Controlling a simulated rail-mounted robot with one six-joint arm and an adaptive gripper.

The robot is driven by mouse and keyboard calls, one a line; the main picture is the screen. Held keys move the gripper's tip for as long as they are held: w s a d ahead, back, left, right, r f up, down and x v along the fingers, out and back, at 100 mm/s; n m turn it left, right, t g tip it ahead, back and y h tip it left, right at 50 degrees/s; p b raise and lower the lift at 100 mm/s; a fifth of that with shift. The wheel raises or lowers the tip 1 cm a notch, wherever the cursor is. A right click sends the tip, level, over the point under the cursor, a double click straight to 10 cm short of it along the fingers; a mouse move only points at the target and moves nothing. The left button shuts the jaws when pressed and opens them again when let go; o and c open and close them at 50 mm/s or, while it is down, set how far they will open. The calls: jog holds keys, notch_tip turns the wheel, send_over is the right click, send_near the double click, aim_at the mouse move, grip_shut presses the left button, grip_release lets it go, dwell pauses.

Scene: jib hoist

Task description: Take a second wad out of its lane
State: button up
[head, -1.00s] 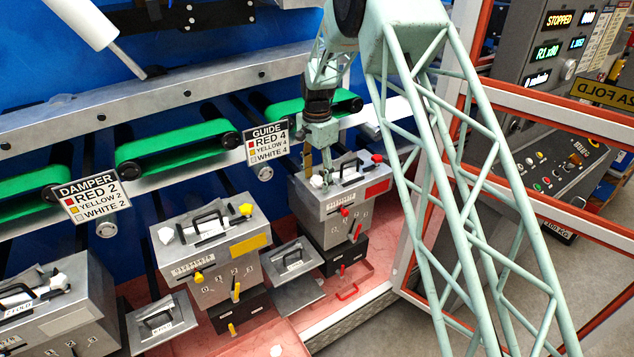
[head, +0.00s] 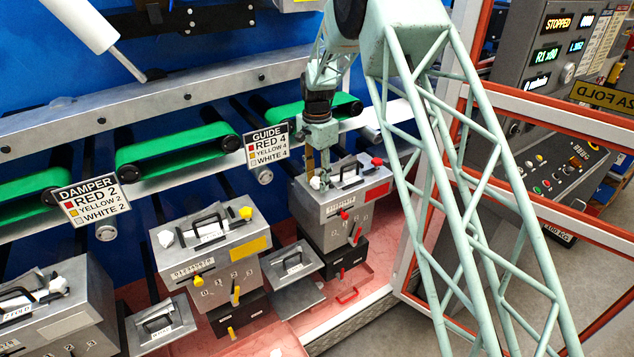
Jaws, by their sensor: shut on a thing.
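My gripper (head: 319,180) is at the top left of the box with the red label (head: 377,191), below the GUIDE sign. Its fingertips are shut on a small white wad (head: 315,184), partly hidden by the fingers, at the level of the box top. Another white wad (head: 165,238) lies on the left of the top of the box with the yellow label (head: 250,246). A third white wad (head: 58,284) lies on the box at the lower left (head: 75,318).
The GUIDE sign (head: 268,145) and DAMPER sign (head: 90,200) hang near the green belts (head: 178,148). A black handle (head: 346,170) and red knob (head: 377,162) stand close right of my gripper. An orange-framed fence (head: 560,118) stands on the right.

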jog(key=shift+r, duration=1.3)
jog(key=shift+s+r, duration=0.1)
jog(key=shift+s, duration=0.05)
jog(key=s+d+b, duration=0.1)
jog(key=s+d, duration=0.1)
jog(key=s, duration=0.5)
jog(key=s+d+r, duration=0.1)
jog(key=s+d, duration=0.2)
jog(key=s, duration=0.5)
jog(key=shift+r+b, duration=0.2)
jog(key=shift+b, duration=0.15)
jog(key=shift+d, duration=0.1)
